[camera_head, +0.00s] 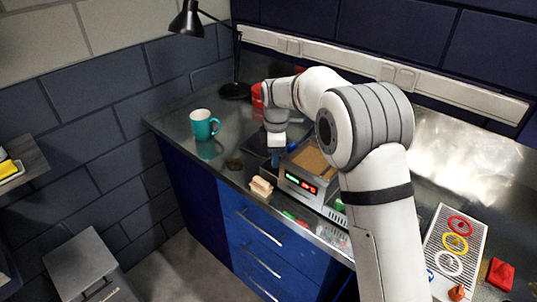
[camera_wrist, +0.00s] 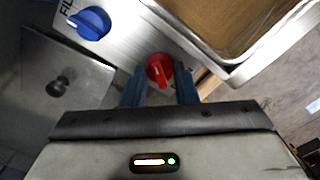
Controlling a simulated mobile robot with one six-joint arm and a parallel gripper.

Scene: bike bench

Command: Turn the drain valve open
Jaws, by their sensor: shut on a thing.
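The drain valve is a red knob (camera_wrist: 160,70) at the edge of a metal panel in the wrist view, with a pointer ridge on its face. My gripper (camera_wrist: 160,82) has a blue finger on each side of it and is shut on it. A blue knob (camera_wrist: 90,23) with a white pointer sits up and left, beside lettering that starts "FIL". In the head view my gripper (camera_head: 276,152) is down at the left of the metal tank (camera_head: 294,184); the red knob is hidden there.
The tank holds brown contents and has a lit display on its front. A teal mug (camera_head: 202,125), a black lamp (camera_head: 190,20) and a wooden block (camera_head: 261,187) stand on the bench. A tray with coloured rings (camera_head: 459,226) is at the right. Bench between mug and tank is mostly clear.

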